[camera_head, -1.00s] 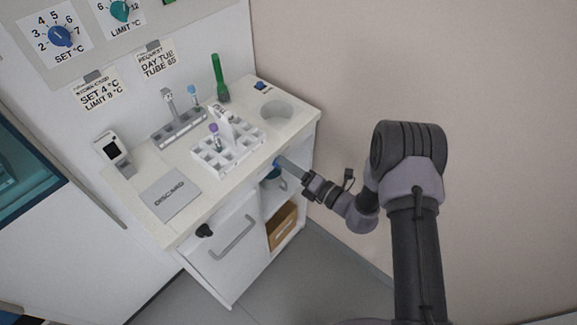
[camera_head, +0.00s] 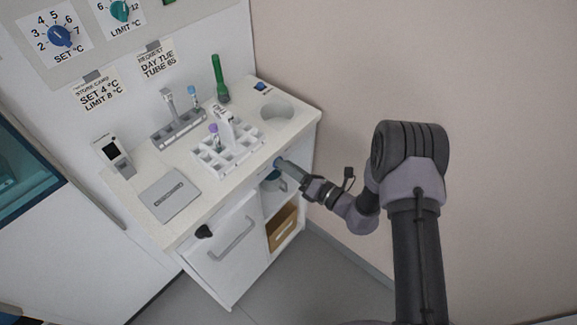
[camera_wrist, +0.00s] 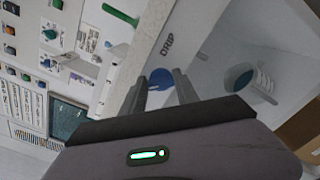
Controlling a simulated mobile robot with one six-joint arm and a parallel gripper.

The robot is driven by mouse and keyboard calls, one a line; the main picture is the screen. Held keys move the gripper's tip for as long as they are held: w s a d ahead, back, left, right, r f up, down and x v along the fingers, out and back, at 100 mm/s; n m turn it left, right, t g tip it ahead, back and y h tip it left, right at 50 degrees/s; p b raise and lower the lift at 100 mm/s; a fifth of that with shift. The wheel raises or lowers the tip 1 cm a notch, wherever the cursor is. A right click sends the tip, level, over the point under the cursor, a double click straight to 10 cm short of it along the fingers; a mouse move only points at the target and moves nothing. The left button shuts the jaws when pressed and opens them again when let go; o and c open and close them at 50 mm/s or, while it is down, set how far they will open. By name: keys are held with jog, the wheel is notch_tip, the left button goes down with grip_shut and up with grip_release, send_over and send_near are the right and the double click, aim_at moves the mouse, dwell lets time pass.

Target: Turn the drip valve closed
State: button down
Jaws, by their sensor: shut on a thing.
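The drip valve is a small blue knob (camera_head: 278,162) on the front edge of the white bench, below the tube rack. In the wrist view the blue knob (camera_wrist: 161,79) sits between the two grey fingers, beside the printed word DRIP. My gripper (camera_head: 283,163) reaches it from the right and is shut on it; the fingers also show in the wrist view (camera_wrist: 160,88). The fingers partly hide the knob in the head view, and I cannot read its angle.
A cup with blue-green contents (camera_wrist: 239,78) stands on the shelf below the knob. A white tube rack (camera_head: 228,153) stands on the bench top above it. A plain wall is on the right.

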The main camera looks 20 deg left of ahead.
jog(key=c, duration=1.2)
grip_release()
